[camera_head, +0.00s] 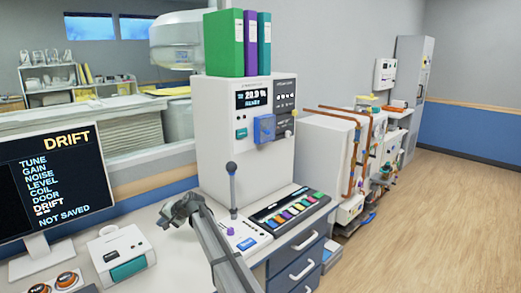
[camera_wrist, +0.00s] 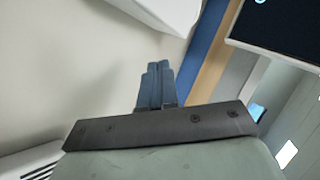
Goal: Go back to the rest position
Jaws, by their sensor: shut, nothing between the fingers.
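My gripper (camera_head: 165,218) is above the white desk, between the white box with a teal front (camera_head: 122,256) and the joystick panel (camera_head: 238,237). In the wrist view my gripper (camera_wrist: 158,68) shows its two blue-grey fingers side by side and closed, with nothing between them. It appears apart from the things around it. My arm rises from the bottom of the head view and bends at the wrist.
A monitor (camera_head: 55,180) showing DRIFT and NOT SAVED stands at left. A tall white cabinet (camera_head: 225,135) with a blue switch and binders (camera_head: 250,43) on top stands behind. A panel of coloured keys (camera_head: 290,209) lies right. Open floor (camera_head: 440,220) lies beyond.

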